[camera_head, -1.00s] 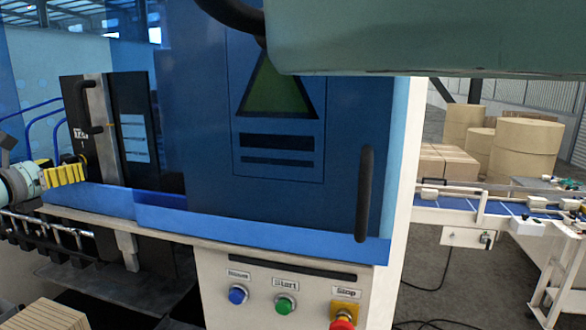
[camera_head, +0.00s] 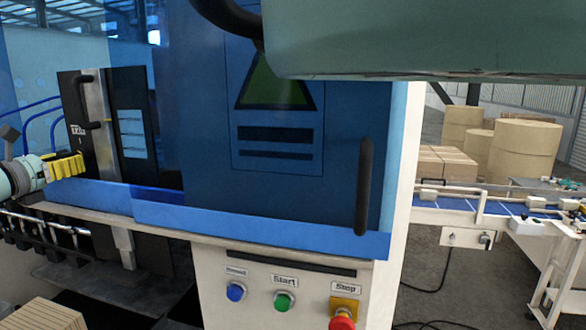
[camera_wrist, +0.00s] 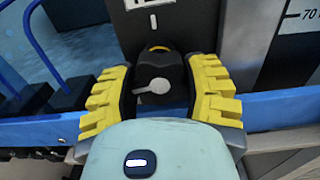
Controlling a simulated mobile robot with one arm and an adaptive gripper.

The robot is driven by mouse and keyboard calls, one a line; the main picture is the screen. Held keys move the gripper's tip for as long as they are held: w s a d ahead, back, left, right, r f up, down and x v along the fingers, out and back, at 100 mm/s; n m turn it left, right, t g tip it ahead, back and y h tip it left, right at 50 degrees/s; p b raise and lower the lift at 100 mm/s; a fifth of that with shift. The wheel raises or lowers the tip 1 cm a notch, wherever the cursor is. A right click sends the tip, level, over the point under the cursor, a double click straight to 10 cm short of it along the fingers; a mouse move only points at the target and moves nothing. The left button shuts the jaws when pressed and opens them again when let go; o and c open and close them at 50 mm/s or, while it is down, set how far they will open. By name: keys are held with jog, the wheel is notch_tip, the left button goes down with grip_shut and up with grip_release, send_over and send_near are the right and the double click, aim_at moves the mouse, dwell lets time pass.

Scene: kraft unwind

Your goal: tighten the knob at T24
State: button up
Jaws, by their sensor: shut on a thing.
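The knob (camera_wrist: 158,86) is black with a light grey pointer and sits between the yellow fingers of my gripper (camera_wrist: 160,73) in the wrist view. The pointer angles toward the left of that view. My gripper is shut on the knob, one finger on each side. In the head view my gripper (camera_head: 68,166) is at the left, against the dark post, and its fingers hide the knob. A label that seems to read T24 (camera_head: 78,130) is on the post above it. In the wrist view the label is cut off at the top edge.
A blue rail (camera_head: 260,218) runs below the post and the blue machine door (camera_head: 200,150). A black vertical handle (camera_head: 364,185) is on the door. Reset, Start and Stop buttons (camera_head: 284,302) are on the white front panel. A scale strip (camera_wrist: 285,50) stands right of the knob.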

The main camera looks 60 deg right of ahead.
jog(key=shift+a, duration=0.1)
jog(key=c, duration=0.4)
jog(key=shift+w+f+m+b, duration=0.1)
jog(key=shift+f+m+b, duration=0.3)
jog(key=shift+b, duration=0.75)
jog(key=shift+c, duration=0.3)
jog(key=shift+m+b, duration=0.3)
jog(key=shift+b, duration=0.4)
jog(key=shift+r+m+b, duration=0.15)
jog(key=shift+m+b, duration=0.45)
jog(key=shift+b, duration=0.4)
jog(key=shift+r+b, duration=0.25)
jog(key=shift+b, duration=0.05)
jog(key=o, duration=1.2)
jog(key=shift+o, duration=0.2)
jog(key=shift+r+p, duration=0.15)
jog(key=shift+p, duration=0.5)
